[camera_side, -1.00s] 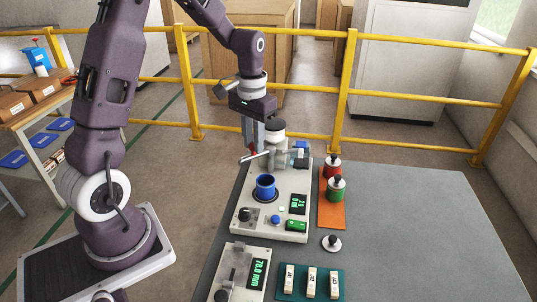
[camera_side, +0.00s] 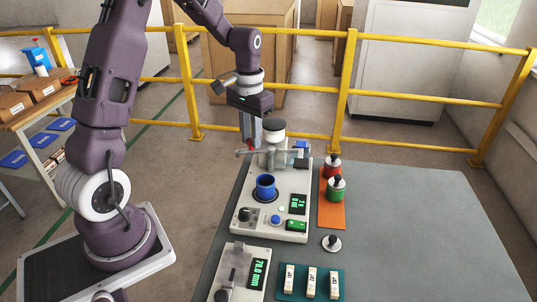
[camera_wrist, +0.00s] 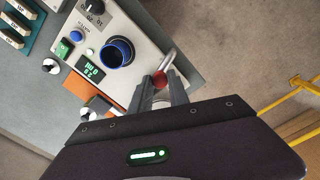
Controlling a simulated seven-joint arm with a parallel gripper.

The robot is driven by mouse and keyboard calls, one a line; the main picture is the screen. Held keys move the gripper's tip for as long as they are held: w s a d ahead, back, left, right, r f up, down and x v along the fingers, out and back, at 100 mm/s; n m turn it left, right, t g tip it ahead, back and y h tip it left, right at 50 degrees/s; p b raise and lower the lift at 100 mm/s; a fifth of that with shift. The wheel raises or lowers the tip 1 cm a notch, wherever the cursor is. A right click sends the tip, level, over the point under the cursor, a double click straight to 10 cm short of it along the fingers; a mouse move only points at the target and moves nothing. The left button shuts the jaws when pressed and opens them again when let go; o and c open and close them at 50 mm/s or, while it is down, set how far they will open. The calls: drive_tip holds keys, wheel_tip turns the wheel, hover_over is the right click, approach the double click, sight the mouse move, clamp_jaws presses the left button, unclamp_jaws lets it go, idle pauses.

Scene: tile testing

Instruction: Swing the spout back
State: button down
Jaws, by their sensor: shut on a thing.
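The spout (camera_side: 262,153) is a thin grey tube on the test machine's rear post, level and pointing left in the side view, behind the blue cup (camera_side: 265,182) rather than over it. Its outer part (camera_wrist: 169,60) shows in the wrist view, beside the blue cup (camera_wrist: 118,50) and clear of it. My gripper (camera_side: 250,141) is at the spout from above. In the wrist view my gripper (camera_wrist: 164,84) has a red knob (camera_wrist: 160,77) between its fingertips. The fingers partly hide the spout and post.
The machine (camera_side: 283,207) stands on the grey table (camera_side: 420,220). Red and green weights (camera_side: 336,188) stand on an orange mat (camera_side: 331,217) to its right. A teal tray (camera_side: 312,270) with several white blocks is in front. A yellow railing (camera_side: 420,97) runs behind. The table's right side is clear.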

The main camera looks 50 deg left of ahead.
drive_tip(key=shift+a, duration=0.1)
drive_tip(key=shift+w+a, duration=0.5)
drive_tip(key=shift+a, duration=0.1)
drive_tip(key=c, duration=1.2)
unclamp_jaws()
drive_tip(key=shift+c, duration=0.2)
drive_tip(key=shift+r, duration=0.1)
drive_tip(key=shift+d+r, duration=0.1)
drive_tip(key=shift+r, duration=2.85)
drive_tip(key=shift+r, duration=0.1)
